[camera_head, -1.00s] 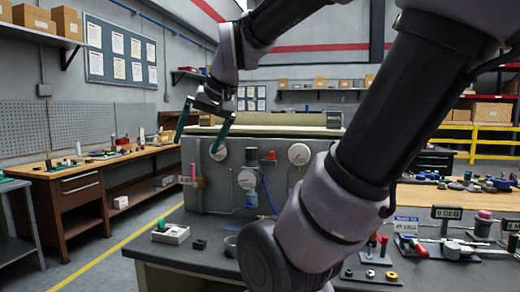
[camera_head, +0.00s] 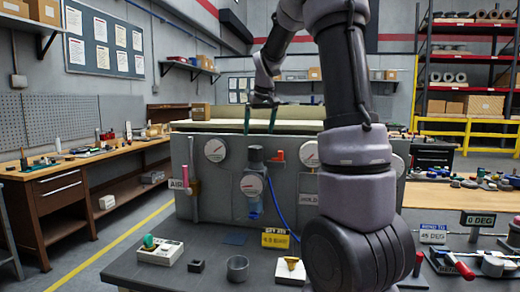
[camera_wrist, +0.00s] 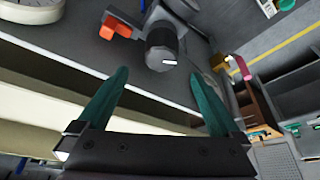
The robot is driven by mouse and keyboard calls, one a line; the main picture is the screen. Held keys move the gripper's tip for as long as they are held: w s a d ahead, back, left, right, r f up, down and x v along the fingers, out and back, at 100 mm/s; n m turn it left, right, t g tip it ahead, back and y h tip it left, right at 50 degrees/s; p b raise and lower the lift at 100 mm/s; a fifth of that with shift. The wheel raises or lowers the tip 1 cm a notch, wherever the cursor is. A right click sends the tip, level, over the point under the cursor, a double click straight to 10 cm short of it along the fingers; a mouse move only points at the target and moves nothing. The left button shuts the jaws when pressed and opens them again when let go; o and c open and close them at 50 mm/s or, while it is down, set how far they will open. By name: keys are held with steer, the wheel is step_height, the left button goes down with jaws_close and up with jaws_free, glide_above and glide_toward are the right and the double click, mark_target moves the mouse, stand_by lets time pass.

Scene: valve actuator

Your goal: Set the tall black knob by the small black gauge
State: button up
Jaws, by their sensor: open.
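A dark upright knob (camera_head: 256,153) tops the regulator on the front of the grey panel (camera_head: 210,205). A small dark-rimmed gauge (camera_head: 252,185) with a pale face sits just below it. In the wrist view the knob (camera_wrist: 161,47) is a dark cylinder with a white mark, ahead of the fingertips. My gripper (camera_head: 260,122) is above the panel's top edge, over the regulator. Its two green fingers are apart; the wrist view shows nothing between the tips (camera_wrist: 161,78). The knob appears apart from the fingers.
A red handle (camera_head: 278,155) stands close right of the knob; it also shows in the wrist view (camera_wrist: 122,25). Larger white gauges (camera_head: 215,150) flank the regulator. A small cup (camera_head: 237,268) and a white-based switch box (camera_head: 160,250) stand on the bench in front.

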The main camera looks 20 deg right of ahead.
mark_target(256, 147)
steer(key=x, duration=0.8)
steer(key=shift+w+f, duration=0.1)
steer(key=shift+f, duration=0.25)
steer(key=c, duration=1.3)
